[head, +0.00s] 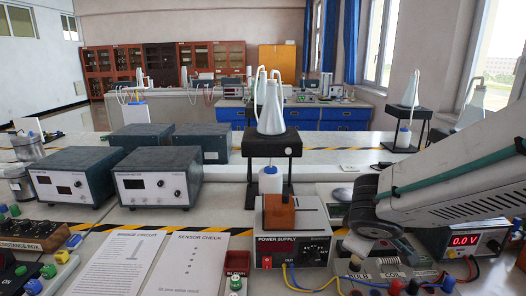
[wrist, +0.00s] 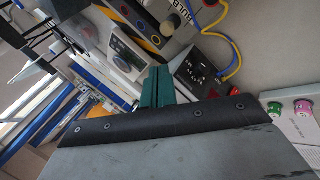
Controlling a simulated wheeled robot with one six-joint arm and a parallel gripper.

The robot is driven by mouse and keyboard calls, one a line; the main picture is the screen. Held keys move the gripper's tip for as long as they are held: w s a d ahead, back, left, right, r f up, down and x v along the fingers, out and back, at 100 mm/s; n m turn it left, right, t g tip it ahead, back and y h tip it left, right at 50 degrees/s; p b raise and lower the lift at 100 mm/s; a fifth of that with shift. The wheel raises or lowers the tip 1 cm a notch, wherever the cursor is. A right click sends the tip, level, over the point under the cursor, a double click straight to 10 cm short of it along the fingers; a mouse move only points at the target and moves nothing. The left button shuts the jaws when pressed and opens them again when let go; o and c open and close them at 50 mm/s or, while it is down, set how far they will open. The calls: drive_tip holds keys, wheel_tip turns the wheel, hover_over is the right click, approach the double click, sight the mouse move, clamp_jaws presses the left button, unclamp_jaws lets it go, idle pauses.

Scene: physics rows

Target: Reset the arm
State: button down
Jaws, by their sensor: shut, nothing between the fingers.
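My arm (head: 450,187) reaches in from the right in the head view, a light grey link with a green strip, above the right part of the bench. Its dark rounded end is beside the power supply (head: 293,247). I cannot make out the fingertips in the head view. In the wrist view, my gripper (wrist: 157,86) shows as two dark green fingers close together, shut and empty. A dark edge covers the lower part of that view.
Two grey meters (head: 157,187) stand at left, near printed sheets (head: 192,262). A black stand (head: 270,146) with a white flask (head: 271,112) rises behind the power supply. Blue and yellow leads (head: 315,287) run along the front. A red-display meter (head: 470,242) stands at right.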

drive_tip(key=s+d+r+m+g+h, duration=0.1)
drive_tip(key=s+d+r+m+g, duration=0.1)
drive_tip(key=s+d+m+g, duration=0.5)
drive_tip(key=s+a+r+m+y, duration=0.1)
drive_tip(key=s+r+y, duration=0.1)
drive_tip(key=s, duration=0.5)
drive_tip(key=s+a+r+m+t+y, duration=0.1)
drive_tip(key=s+r+y, duration=0.1)
drive_tip(key=s, duration=0.5)
drive_tip(key=shift+s+a+r+m, duration=0.3)
drive_tip(key=shift+s+r+m, duration=0.1)
drive_tip(key=shift+r, duration=0.3)
